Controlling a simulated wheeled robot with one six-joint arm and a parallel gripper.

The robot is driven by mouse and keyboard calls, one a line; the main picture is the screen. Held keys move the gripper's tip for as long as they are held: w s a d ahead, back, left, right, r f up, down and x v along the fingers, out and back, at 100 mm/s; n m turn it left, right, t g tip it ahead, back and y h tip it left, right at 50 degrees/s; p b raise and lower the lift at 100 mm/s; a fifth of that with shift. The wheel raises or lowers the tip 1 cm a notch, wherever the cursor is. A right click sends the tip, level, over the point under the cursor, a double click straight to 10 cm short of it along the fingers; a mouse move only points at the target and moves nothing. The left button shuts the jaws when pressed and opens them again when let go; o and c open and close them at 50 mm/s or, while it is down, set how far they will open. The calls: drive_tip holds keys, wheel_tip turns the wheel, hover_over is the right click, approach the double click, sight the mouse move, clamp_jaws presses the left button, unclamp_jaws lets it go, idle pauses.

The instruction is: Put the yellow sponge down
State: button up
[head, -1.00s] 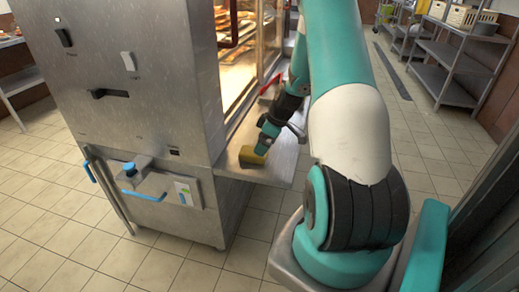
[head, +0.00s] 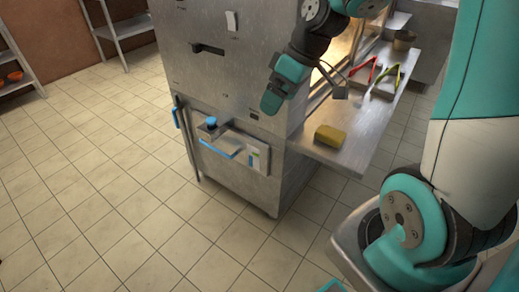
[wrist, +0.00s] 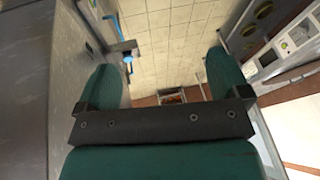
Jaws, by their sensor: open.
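The yellow sponge (head: 329,137) lies on the near end of the steel side shelf (head: 352,150) of the cabinet, with nothing holding it. My gripper (head: 272,102) is up and to the left of the sponge, in front of the cabinet's side face, apart from the sponge. In the wrist view its two teal fingers (wrist: 165,85) are spread wide with nothing between them. The sponge does not show in the wrist view.
The steel cabinet (head: 225,75) stands close behind my gripper. A small side bracket with a blue-capped item (head: 211,122) sticks out from it. Red tongs (head: 364,70), yellow-green tongs (head: 388,80) and a metal pot (head: 403,40) are farther along the shelf. The tiled floor at left is clear.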

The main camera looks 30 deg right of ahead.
drive_tip(key=s+a+r+g, duration=0.1)
drive_tip(key=s+a+r, duration=0.1)
drive_tip(key=s+a, duration=0.6)
drive_tip(key=s+a+r+n+g, duration=0.1)
drive_tip(key=s+a+r, duration=0.2)
drive_tip(key=s+a, duration=0.5)
drive_tip(key=shift+s+r+y, duration=0.2)
drive_tip(key=shift+s+y, duration=0.1)
drive_tip(key=shift+s, duration=0.25)
wheel_tip(320, 180, up, 16)
drive_tip(key=p, duration=1.5)
drive_tip(key=shift+f+p, duration=0.15)
drive_tip(key=shift+p, duration=0.25)
